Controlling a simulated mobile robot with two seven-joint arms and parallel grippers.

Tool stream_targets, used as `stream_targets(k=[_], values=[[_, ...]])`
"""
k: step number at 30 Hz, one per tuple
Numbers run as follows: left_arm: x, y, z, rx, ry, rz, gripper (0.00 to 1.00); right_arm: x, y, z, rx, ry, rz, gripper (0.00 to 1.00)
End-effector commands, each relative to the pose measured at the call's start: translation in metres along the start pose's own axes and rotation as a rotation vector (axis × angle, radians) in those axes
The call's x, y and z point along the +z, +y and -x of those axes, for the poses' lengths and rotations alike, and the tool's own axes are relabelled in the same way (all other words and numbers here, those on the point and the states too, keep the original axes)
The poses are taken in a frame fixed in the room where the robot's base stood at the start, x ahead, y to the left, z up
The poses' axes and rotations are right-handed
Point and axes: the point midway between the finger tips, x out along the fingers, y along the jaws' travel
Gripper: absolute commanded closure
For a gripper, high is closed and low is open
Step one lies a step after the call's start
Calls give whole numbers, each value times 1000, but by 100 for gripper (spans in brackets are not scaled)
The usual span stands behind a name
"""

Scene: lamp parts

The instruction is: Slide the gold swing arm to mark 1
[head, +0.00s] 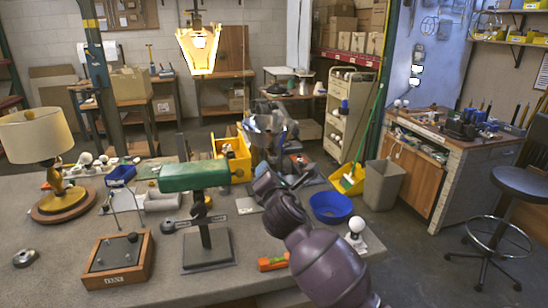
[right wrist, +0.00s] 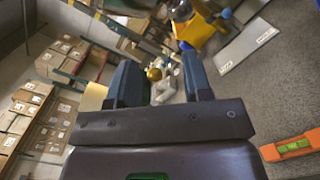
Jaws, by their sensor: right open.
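My right arm (head: 330,255) comes in from the lower right of the head view and reaches over the bench; its fingers are hard to make out there. In the right wrist view my right gripper (right wrist: 158,56) is open, with two dark fingers apart and nothing held. A small gold, rounded piece (right wrist: 154,74) shows beyond and between the fingers, not touching as far as I can tell. I cannot clearly identify the gold swing arm or mark 1. A green lamp shade (head: 194,176) on a dark stand is left of my arm. My left gripper is not in view.
The workbench (head: 60,265) holds a cream-shaded lamp (head: 35,135), a wooden-framed box (head: 117,260), a yellow bin (head: 232,160), a blue bowl (head: 331,207), a white bulb (head: 357,226) and an orange level (head: 273,262). A gold lantern (head: 199,48) hangs above. The bench's front left is fairly clear.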

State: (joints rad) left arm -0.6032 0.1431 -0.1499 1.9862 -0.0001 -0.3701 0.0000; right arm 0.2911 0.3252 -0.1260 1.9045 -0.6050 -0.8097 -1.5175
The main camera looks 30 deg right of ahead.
Motion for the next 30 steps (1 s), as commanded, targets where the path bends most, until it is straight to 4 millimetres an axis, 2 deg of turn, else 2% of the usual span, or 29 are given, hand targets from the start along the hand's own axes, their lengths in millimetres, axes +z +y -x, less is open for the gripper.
stream_targets(k=[3,6,10,15,19,30], values=[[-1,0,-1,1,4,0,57,4,-9,-1,-52,-28,236,55],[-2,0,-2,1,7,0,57,7,-14,0,-85,-38,399,55],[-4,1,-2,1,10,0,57,8,-17,0,-108,-34,538,55],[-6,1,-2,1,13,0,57,8,-18,-2,-112,-29,606,55],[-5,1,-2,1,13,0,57,9,-19,-12,-113,-29,611,55],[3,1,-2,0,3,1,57,12,-24,-70,-112,-28,608,55]])
